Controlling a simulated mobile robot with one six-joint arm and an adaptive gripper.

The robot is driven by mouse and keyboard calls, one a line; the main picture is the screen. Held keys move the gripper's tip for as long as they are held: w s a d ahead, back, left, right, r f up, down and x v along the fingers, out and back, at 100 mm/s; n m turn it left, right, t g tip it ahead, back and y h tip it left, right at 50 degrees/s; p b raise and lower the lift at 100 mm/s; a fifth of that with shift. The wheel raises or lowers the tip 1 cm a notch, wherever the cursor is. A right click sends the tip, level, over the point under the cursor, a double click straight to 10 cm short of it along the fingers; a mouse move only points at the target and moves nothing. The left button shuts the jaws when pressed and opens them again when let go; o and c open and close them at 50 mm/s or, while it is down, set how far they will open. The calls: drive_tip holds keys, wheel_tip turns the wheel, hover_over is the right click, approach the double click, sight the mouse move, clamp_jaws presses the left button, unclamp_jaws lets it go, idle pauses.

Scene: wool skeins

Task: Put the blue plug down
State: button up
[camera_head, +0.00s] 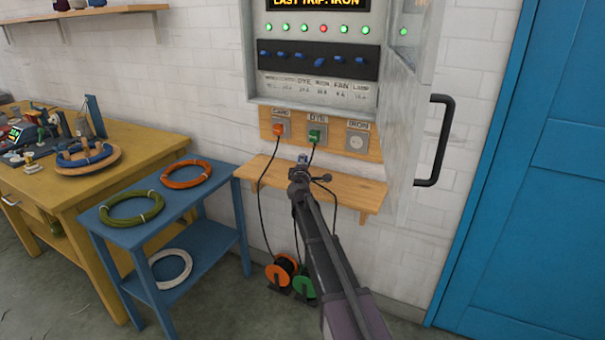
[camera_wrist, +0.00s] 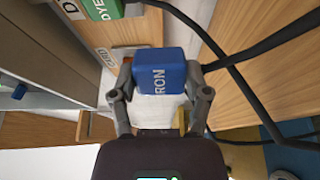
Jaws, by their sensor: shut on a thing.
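The blue plug (camera_wrist: 165,72), lettered "RON" where visible, is shut between the two fingers of my gripper (camera_wrist: 158,92) in the wrist view. In the head view the plug (camera_head: 303,158) is a small blue spot at the tip of my gripper (camera_head: 302,167), in front of the socket board and above the wooden shelf (camera_head: 345,196). Whether it touches anything is hard to tell. The iron socket (camera_head: 357,141) on the board is empty.
An orange plug (camera_head: 278,130) and a green plug (camera_head: 314,135) sit in the other sockets, their black cables hanging down. The open panel door (camera_head: 425,110) stands to the right. The shelf's right part is bare. Cable reels (camera_head: 282,268) stand below.

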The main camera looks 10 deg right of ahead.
drive_tip(key=shift+f+b, duration=1.8)
drive_tip(key=shift+f+b, duration=0.6)
drive_tip(key=o, duration=1.3)
drive_tip(key=shift+r, duration=0.15)
drive_tip(key=shift+r+p, duration=0.6)
drive_tip(key=shift+p, duration=0.15)
drive_tip(key=v, duration=1.2)
